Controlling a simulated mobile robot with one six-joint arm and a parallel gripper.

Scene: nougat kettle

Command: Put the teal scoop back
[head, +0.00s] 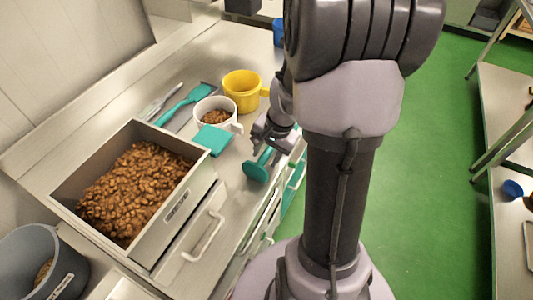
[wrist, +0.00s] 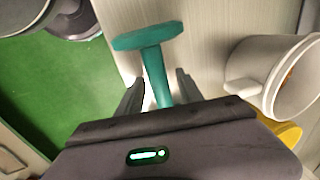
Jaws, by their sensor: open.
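A teal tool (head: 256,171) with a flat round head and a straight handle is at the front edge of the steel counter. It looks most like the scoop, but no bowl shows. In the wrist view the tool (wrist: 147,37) has its handle running between my fingers. My gripper (head: 266,141) is open around that handle; the wrist view shows both fingers (wrist: 157,92) spread, with a gap on each side. The handle's lower end is hidden behind the gripper body. A flat teal square piece (head: 212,138) lies by the white cup.
A steel bin (head: 192,205) of brown nuts stands left of my gripper. A white cup (head: 229,110) with nuts, a yellow cup (head: 242,88) and a teal spatula (head: 190,101) are behind it. The white cup (wrist: 275,75) is close right in the wrist view. Green floor lies beyond the counter edge.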

